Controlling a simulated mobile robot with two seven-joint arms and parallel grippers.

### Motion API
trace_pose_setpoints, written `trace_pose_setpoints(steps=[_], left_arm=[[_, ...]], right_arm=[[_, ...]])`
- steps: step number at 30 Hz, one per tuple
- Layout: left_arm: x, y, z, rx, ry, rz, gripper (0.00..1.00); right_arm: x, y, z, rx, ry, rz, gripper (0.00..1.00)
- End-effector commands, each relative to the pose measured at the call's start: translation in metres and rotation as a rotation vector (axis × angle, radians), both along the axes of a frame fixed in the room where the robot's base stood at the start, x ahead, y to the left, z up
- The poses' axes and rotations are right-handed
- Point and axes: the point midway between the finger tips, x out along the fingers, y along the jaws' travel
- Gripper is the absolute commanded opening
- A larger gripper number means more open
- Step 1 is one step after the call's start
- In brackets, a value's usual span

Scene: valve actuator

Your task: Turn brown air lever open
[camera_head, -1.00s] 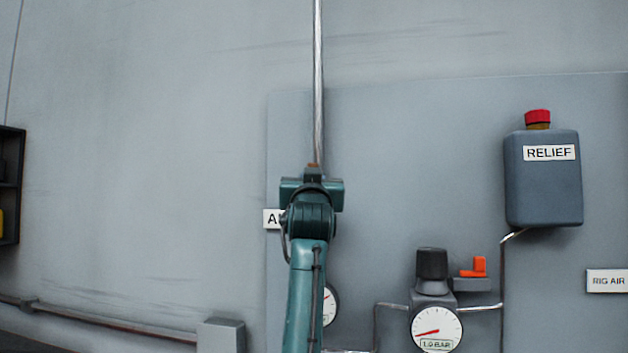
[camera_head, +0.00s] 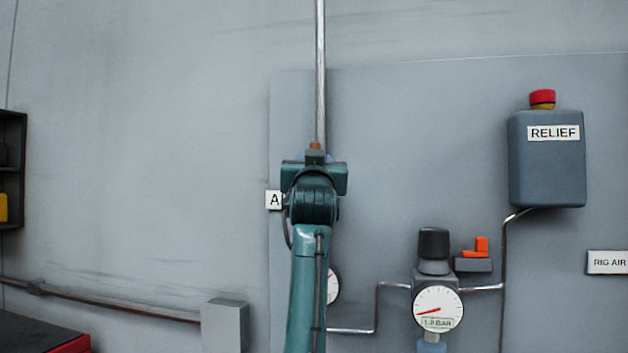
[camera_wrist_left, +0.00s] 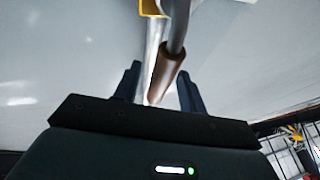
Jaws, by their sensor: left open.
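The brown air lever shows in the left wrist view as a brown sleeve (camera_wrist_left: 165,73) on a grey metal rod. My left gripper (camera_wrist_left: 159,84) is open, with one dark finger on each side of the sleeve. The lever's end lies between or just in front of the fingers; I cannot tell whether they touch it. In the head view my left wrist covers the gripper and most of what is behind it. A small brown piece (camera_head: 315,146) shows just above the wrist, at the foot of a vertical pipe. My right gripper is in neither view.
A gauge (camera_head: 437,309) with a black knob (camera_head: 433,243) and an orange lever (camera_head: 477,247) sit to the right. Above them is a RELIEF box (camera_head: 546,160) with a red cap. A grey box (camera_head: 223,325) is low on the left. The upper left wall is clear.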

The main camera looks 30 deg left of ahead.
Motion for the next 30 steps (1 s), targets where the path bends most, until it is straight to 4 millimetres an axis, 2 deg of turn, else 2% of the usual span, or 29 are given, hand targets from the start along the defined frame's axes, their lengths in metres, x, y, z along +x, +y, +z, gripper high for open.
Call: trace_pose_setpoints(steps=[4,9,15,21,30], left_arm=[[-0.026,-0.016,-0.018,-0.001,-0.004,-0.004,0.41],[-0.057,-0.033,-0.032,-0.002,-0.003,-0.003,0.41],[-0.081,-0.048,-0.042,-0.002,-0.002,-0.003,0.41],[-0.09,-0.052,-0.045,0.0,0.0,-0.001,0.41],[-0.09,-0.052,-0.045,-0.001,0.001,-0.001,0.41]], right_arm=[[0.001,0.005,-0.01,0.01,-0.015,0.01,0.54],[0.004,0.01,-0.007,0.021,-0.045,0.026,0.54],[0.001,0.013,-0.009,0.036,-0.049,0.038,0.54],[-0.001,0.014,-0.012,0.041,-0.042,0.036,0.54],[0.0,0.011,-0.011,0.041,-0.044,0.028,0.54]])
